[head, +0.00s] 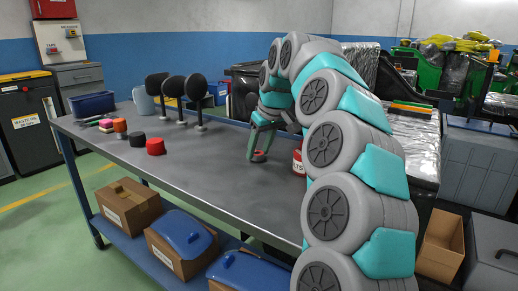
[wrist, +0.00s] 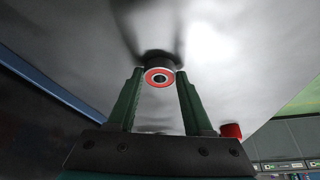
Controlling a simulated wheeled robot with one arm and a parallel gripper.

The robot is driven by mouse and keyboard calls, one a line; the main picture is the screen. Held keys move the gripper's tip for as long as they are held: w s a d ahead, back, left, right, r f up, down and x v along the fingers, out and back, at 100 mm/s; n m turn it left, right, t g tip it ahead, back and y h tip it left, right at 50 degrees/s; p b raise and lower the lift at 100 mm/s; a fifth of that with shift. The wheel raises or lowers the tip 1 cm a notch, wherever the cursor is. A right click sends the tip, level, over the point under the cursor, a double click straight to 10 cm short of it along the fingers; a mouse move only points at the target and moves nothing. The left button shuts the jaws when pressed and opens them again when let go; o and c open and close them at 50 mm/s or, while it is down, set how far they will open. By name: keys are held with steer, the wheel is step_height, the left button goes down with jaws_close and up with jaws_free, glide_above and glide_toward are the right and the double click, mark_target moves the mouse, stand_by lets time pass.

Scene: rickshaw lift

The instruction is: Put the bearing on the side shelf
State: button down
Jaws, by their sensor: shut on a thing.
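The bearing is a small ring with a red face and a dark centre; it shows in the wrist view (wrist: 159,78) between my two green fingertips. My gripper (head: 260,149) is shut on the bearing (head: 258,157), low over the grey bench top (head: 215,150) right of its middle. Whether the bearing touches the bench top I cannot tell. I cannot make out for sure which surface is the side shelf.
A red can (head: 299,162) stands close to the right of my gripper, partly behind my arm. Three black round-headed things (head: 172,88) stand at the back of the bench. Small parts and a blue bin (head: 92,103) are at its left. Boxes sit on the blue lower shelf (head: 128,246).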

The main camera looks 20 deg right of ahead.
steer(key=shift+f, duration=0.1)
steer(key=shift+c, duration=1.5)
jaws_free()
